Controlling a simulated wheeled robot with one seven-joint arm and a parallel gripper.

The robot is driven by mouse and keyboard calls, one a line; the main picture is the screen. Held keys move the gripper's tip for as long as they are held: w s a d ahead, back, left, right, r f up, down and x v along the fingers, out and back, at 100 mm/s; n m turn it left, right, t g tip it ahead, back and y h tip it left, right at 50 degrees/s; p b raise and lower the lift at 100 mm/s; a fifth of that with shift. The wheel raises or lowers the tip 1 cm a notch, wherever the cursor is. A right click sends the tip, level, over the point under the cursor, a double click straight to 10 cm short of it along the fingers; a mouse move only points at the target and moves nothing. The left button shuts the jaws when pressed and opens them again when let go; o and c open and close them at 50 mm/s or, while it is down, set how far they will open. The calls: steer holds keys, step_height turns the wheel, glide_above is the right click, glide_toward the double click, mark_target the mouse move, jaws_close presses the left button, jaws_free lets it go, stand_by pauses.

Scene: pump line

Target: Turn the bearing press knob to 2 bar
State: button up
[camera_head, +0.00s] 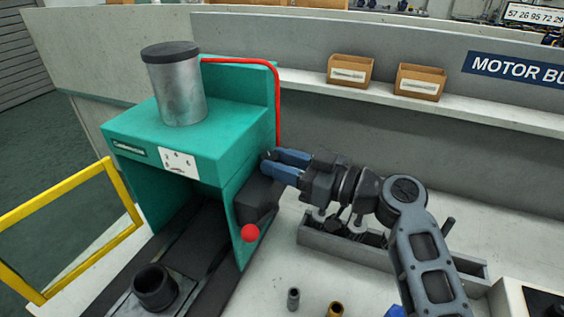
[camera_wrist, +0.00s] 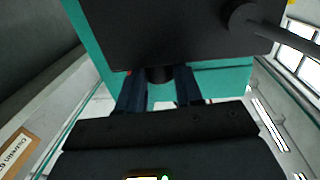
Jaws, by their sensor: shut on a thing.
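The bearing press (camera_head: 190,145) is a green frame with a grey cylinder (camera_head: 176,92) on top and a white plate (camera_head: 178,163) on its front. My gripper (camera_head: 272,164) reaches in from the right to the press's right side, its blue fingers level. In the wrist view my gripper (camera_wrist: 160,82) is shut on a dark round knob (camera_wrist: 160,75), with one finger on each side of it. The fingers hide most of the knob in the head view. No scale or pressure reading is legible.
A black box (camera_head: 256,198) and a red ball (camera_head: 249,233) on the press sit just below my fingers. A red pipe (camera_head: 278,105) runs down behind them. A grey tray (camera_head: 318,236) lies under my wrist. A yellow rail (camera_head: 75,250) stands left.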

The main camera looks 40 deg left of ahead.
steer(key=c, duration=0.3)
steer(key=shift+t, duration=0.4)
steer(key=shift+s+m+t, duration=0.25)
steer(key=shift+m+t, duration=0.55)
steer(key=shift+t, duration=0.3)
steer(key=shift+s+m+t, duration=0.2)
steer(key=shift+m+t, duration=0.6)
steer(key=shift+t, duration=0.3)
steer(key=m+t, duration=0.1)
steer(key=t, duration=0.1)
steer(key=shift+s+r+m+t+h+p, duration=0.1)
steer(key=shift+s+m+t+h+p, duration=0.05)
steer(key=shift+m+t+h+p, duration=0.2)
steer(key=shift+m+t+p, duration=0.3)
steer(key=shift+m+t, duration=0.15)
steer(key=shift+t, duration=0.1)
steer(key=shift+h, duration=0.25)
